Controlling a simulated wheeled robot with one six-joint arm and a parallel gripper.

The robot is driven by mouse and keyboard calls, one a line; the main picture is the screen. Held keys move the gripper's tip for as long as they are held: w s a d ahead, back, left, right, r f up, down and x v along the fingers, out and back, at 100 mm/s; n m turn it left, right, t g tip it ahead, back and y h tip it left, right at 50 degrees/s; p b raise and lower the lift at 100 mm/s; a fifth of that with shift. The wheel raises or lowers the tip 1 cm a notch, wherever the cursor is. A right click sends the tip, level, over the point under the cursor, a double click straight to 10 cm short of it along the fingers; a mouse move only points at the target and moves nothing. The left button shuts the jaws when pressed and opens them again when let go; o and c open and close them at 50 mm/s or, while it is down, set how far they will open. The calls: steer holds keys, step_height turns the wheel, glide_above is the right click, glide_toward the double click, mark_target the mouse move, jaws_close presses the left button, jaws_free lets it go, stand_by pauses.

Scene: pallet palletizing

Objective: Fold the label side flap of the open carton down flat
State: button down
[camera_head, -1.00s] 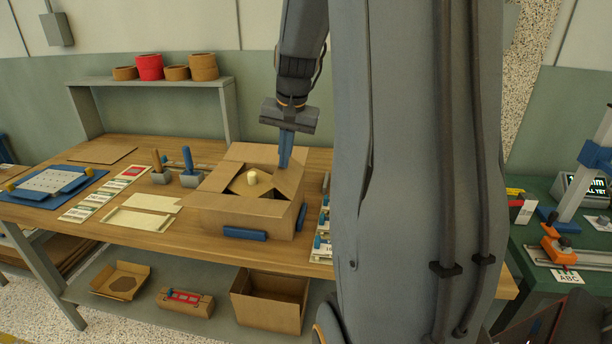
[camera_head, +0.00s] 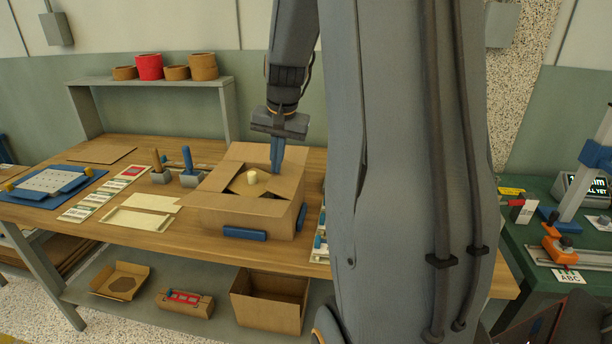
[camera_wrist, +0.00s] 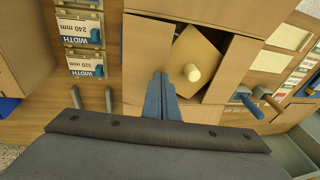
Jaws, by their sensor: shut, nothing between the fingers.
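The open brown carton (camera_head: 225,214) sits on the wooden bench, and its top also shows in the wrist view. My gripper (camera_head: 275,172) points down over the carton's right side, its blue fingers shut and empty. In the wrist view the fingertips (camera_wrist: 161,74) are at the inner edge of the right-hand flap (camera_wrist: 145,58), which looks about flat; I cannot tell whether they touch it. Inside the opening, a tilted brown piece with a cream knob (camera_wrist: 191,73) shows. I cannot see a label that marks which flap is the label side.
Width cards (camera_wrist: 80,32) stand close to the carton's right side. Two handled tools (camera_head: 188,166) stand behind it to the left, and cream sheets (camera_head: 150,204) lie left. My arm hides the bench to the right.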

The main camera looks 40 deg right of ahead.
steer(key=shift+f, duration=0.1)
steer(key=shift+w+a+f, duration=0.3)
steer(key=shift+w+f, duration=0.05)
steer(key=shift+f, duration=0.2)
steer(key=shift+w+a+f+b, duration=0.15)
steer(key=shift+f+b, duration=0.2)
steer(key=shift+f, duration=0.35)
stand_by(0.3)
steer(key=p+v, duration=0.2)
steer(key=v, duration=0.1)
steer(key=w+p+v, duration=0.1)
steer(key=p+v, duration=0.2)
steer(key=shift+w+r, duration=0.15)
steer(key=shift+w, duration=0.1)
